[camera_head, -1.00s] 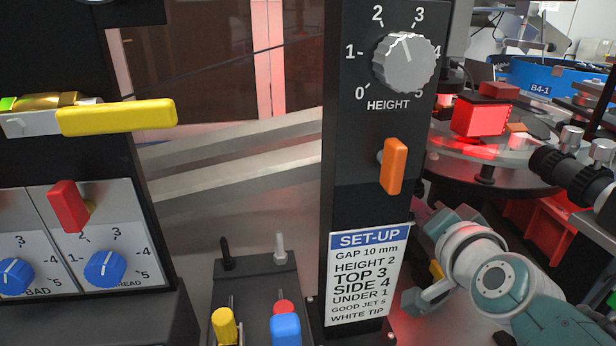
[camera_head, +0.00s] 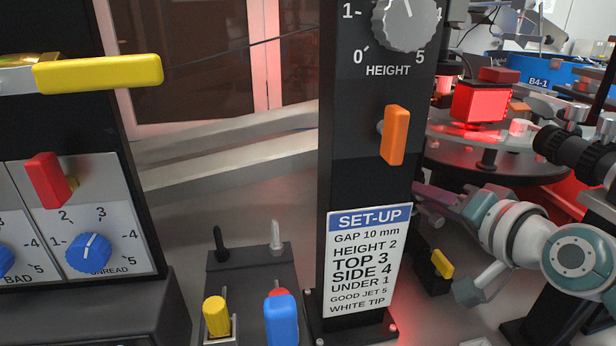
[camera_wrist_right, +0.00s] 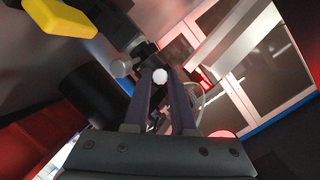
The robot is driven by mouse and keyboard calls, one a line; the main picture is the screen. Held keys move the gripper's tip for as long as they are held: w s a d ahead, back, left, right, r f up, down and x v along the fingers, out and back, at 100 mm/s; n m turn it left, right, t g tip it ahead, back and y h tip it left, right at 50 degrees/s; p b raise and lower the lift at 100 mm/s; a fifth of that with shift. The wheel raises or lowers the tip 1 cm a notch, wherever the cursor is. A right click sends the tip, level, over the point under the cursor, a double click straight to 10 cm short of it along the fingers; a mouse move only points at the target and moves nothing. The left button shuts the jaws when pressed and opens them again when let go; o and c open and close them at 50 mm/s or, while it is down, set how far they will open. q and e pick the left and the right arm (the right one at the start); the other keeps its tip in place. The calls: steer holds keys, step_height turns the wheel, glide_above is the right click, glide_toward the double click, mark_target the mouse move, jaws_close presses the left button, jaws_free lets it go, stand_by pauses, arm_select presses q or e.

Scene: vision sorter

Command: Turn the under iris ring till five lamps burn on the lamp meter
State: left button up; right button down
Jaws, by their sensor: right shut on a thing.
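My right gripper (camera_head: 428,196) reaches in from the right to the edge of the black post, its purple fingers pointing left. In the right wrist view its fingers (camera_wrist_right: 160,84) are close together around a small white-tipped peg (camera_wrist_right: 160,76). A black cylinder (camera_wrist_right: 90,98) lies left of the fingers there. I cannot tell for sure whether the peg belongs to the under iris ring; the post hides the fingertips' surroundings in the head view. I do not make out the lamp meter. The set-up card (camera_head: 366,262) reads UNDER 1. My left gripper is not in view.
The black post (camera_head: 352,165) with an orange lever (camera_head: 394,135) stands just left of my right gripper. A yellow-handled part (camera_head: 441,263) sits below it. A red-lit block (camera_head: 480,103) is beyond, above the round table (camera_head: 455,160). Blue (camera_head: 280,318) and yellow (camera_head: 216,315) levers stand front left.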

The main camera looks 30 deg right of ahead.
steer(key=c, duration=0.7)
jaws_free()
steer(key=shift+c, duration=0.2)
steer(key=v, duration=1)
steer(key=shift+p, duration=0.35)
